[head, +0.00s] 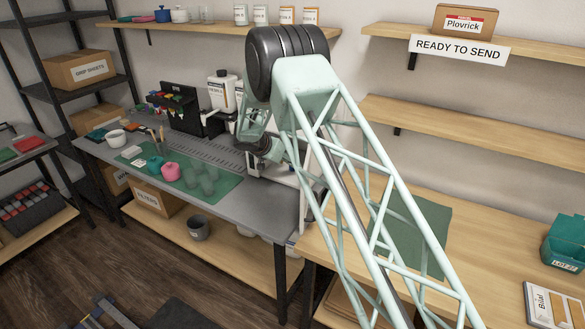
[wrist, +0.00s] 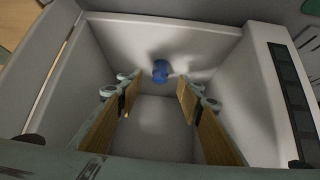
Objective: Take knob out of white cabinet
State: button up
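The blue knob (wrist: 160,71) stands near the back of the white cabinet's (wrist: 165,28) pale inside, in the wrist view. My gripper (wrist: 157,85) is open, its two wood-coloured fingers reaching into the cabinet on either side of the view. The knob shows in the gap between the fingertips, a little beyond them. Nothing is between the fingers, and I see no contact with the knob. In the head view the white cabinet (head: 285,177) stands at the right end of the grey bench, mostly behind my arm. The knob and fingertips are hidden there.
The cabinet's side walls are close to both fingers. On the grey bench (head: 232,199) lies a green mat (head: 222,189) with a pink pot (head: 171,172) and several grey items. A black rack (head: 180,113) stands behind. A wooden table (head: 470,270) is at right.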

jog(key=shift+f, duration=0.1)
jog(key=shift+x, duration=2.55)
jog(key=c, duration=0.8)
